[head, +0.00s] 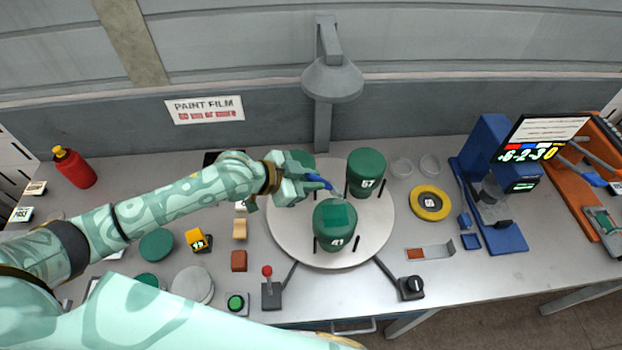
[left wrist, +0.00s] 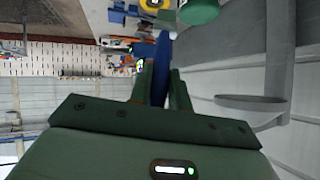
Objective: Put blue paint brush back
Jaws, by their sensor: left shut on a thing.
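My left gripper (head: 308,183) is shut on the blue paint brush (head: 318,181) and holds it over the round turntable (head: 288,235). The brush points right, its tip close to the top of the green cylinder marked 41 (head: 335,232); I cannot tell whether they touch. A darker green square patch lies on that cylinder's top. In the left wrist view the blue brush (left wrist: 162,58) stands between the two dark green fingers. A green cylinder marked 67 (head: 366,175) stands behind, and another (head: 299,160) is partly hidden by my gripper. My right gripper is not in view.
A yellow ring (head: 430,203), a blue stand (head: 487,150) with a screen (head: 540,140), and an orange rack (head: 575,195) are at right. A red-knobbed lever (head: 268,290), green button (head: 236,302) and small blocks lie at front left. A grey lamp-shaped fixture (head: 332,80) hangs behind the turntable.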

